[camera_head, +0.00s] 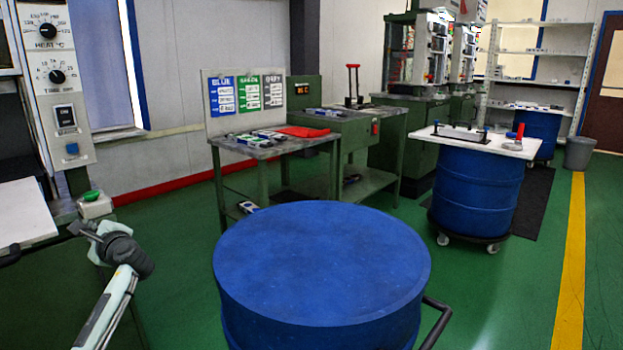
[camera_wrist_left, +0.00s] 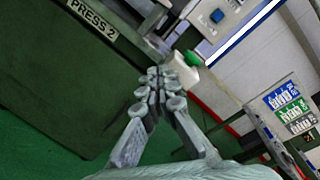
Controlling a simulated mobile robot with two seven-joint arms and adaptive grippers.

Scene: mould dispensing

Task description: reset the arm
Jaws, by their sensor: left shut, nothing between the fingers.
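My left arm (camera_head: 108,308) comes up from the bottom left in the head view. My left gripper (camera_head: 80,229) is beside the press at the left edge, just below a small box with a green button (camera_head: 91,196). In the left wrist view the gripper (camera_wrist_left: 158,76) has its fingers together, with nothing between them. The green button (camera_wrist_left: 193,58) shows just beyond the fingertips there; whether they touch its box cannot be told. The green press body (camera_wrist_left: 55,75) carries a "PRESS 2" label. My right gripper is not in view.
A blue drum (camera_head: 320,255) stands in front at the centre, with a dark handle (camera_head: 437,322) at its right. A green workbench (camera_head: 262,151) with a sign board is behind it. Another blue drum (camera_head: 476,195) bears a white top. Green floor is clear between arm and drum.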

